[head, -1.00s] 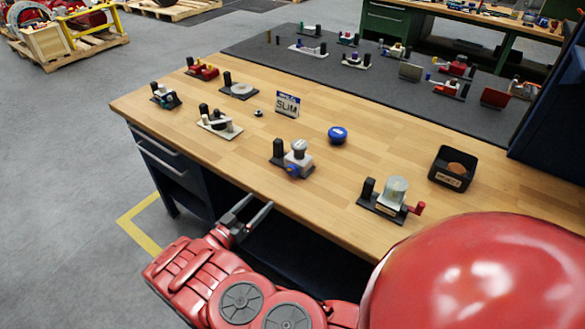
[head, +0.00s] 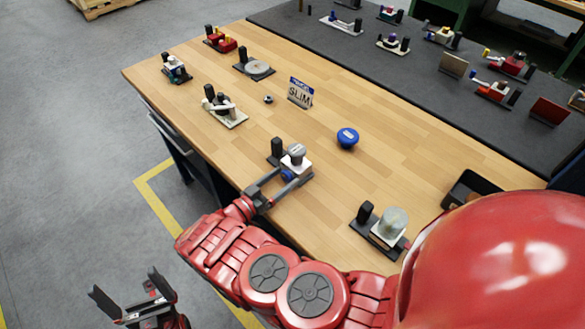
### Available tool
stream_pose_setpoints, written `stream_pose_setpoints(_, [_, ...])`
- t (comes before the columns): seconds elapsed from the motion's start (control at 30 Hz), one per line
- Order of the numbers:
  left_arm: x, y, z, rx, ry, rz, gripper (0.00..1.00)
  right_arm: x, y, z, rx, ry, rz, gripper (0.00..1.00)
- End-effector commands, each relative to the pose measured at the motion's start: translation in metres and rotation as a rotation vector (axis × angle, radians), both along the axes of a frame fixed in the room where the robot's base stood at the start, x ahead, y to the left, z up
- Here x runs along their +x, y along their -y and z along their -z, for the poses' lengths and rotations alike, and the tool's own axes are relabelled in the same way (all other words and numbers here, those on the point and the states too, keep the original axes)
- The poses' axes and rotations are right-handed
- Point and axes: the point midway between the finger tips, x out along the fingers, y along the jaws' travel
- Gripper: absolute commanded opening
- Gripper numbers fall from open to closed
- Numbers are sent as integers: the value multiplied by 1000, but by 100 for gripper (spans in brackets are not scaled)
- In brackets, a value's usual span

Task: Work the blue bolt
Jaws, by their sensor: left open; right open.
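The blue bolt (head: 287,175) sits low on the front of a small valve unit (head: 296,162) with a white block, a grey round cap and a black post on a dark base. The unit stands near the front edge of the workbench. My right gripper (head: 278,182) is open, its two fingers reaching over the bench edge with the tips on either side of the bolt. I cannot tell if they touch it. My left gripper (head: 127,284) is open and empty, low over the floor at the bottom left.
A SLIM sign (head: 300,92) and several other units stand farther back. The bench (head: 375,175) is clear around the knob.

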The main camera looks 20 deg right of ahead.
Motion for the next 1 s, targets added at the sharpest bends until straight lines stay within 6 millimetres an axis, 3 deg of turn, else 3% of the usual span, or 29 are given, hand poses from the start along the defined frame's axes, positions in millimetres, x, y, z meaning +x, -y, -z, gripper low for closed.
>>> stream_pose_setpoints(0.33, [0, 0, -1, 0, 0, 0, 100, -1, -1, 1, 0, -1, -1, 85])
stream_pose_setpoints(0.8, [0, 0, -1, 0, 0, 0, 100, -1, -1, 1, 0, -2, -1, 2])
stream_pose_setpoints(1.0, [0, 0, 9, 0, 0, 0, 100, -1, -1, 4, 13, 31, 1, 0])
